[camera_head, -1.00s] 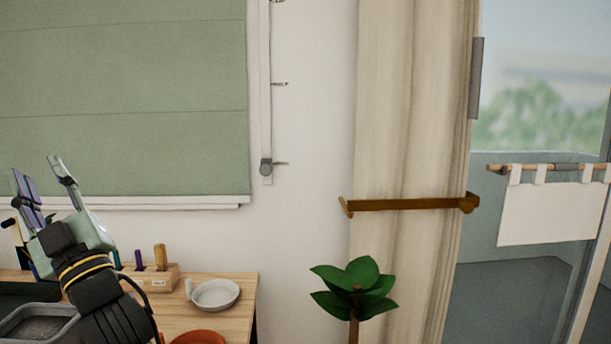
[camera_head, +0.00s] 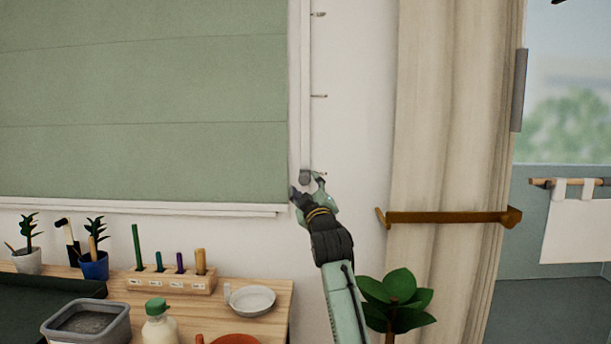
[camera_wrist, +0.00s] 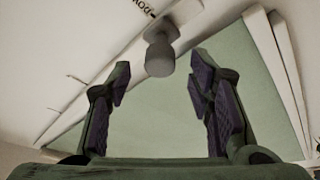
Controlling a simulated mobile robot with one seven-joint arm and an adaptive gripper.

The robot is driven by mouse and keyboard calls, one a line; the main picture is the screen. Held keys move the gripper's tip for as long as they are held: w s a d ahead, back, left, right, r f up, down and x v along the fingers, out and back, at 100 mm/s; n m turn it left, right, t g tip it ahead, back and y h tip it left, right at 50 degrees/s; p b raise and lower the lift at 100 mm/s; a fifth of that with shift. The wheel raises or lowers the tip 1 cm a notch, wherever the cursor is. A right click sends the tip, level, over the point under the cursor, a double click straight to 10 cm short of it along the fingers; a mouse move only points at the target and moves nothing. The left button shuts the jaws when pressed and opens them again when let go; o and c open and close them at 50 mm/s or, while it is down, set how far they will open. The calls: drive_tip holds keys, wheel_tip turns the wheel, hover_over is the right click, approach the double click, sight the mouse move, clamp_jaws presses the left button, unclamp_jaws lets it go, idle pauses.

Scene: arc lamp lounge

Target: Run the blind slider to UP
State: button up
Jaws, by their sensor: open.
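The blind slider's grey knob (camera_head: 304,177) sits near the bottom of its white vertical track (camera_head: 305,90), beside the lowest tick mark. In the wrist view the knob (camera_wrist: 159,58) shows beside a partly hidden label that seems to begin "DOW". The green blind (camera_head: 150,110) hangs lowered to the left of the track. My gripper (camera_head: 306,188) is at the knob, from below in the head view. In the wrist view my gripper (camera_wrist: 160,82) is open, with the knob ahead of the gap between its fingers. I cannot tell whether they touch.
A wooden table (camera_head: 265,317) below holds a pen block (camera_head: 170,281), a white dish (camera_head: 250,299), a bottle (camera_head: 159,325) and potted plants. A curtain (camera_head: 440,110) with a brown bar (camera_head: 450,216) and a leafy plant (camera_head: 395,300) stand to the right. Wall right of the track is bare.

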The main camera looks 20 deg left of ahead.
sight(305, 181)
drive_tip(key=shift+p+x, duration=0.6)
drive_tip(key=shift+x, duration=1.65)
drive_tip(key=shift+c, duration=0.6)
clamp_jaws()
